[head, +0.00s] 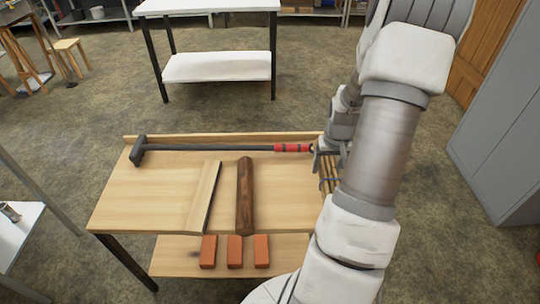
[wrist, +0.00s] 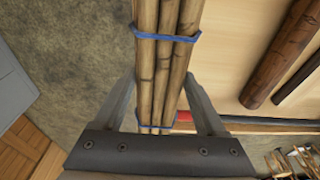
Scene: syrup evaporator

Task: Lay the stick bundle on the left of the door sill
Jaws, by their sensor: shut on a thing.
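The stick bundle (wrist: 168,50) is several brown sticks tied with blue bands. In the wrist view it runs between the two fingers of my gripper (wrist: 160,85), which is shut on it. In the head view my gripper (head: 328,152) is at the right edge of the wooden table, and a small part of the bundle (head: 328,180) shows there, mostly hidden by my arm. I cannot tell whether the bundle touches the table. No door sill can be made out in either view.
The wooden table (head: 140,190) holds a long-handled hammer (head: 220,148), a plank (head: 203,195) and a dark log (head: 245,195). Several orange bricks (head: 235,250) are on its lower shelf. A white table (head: 215,68) stands behind; a grey cabinet (head: 505,125) is at right. Floor between is clear.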

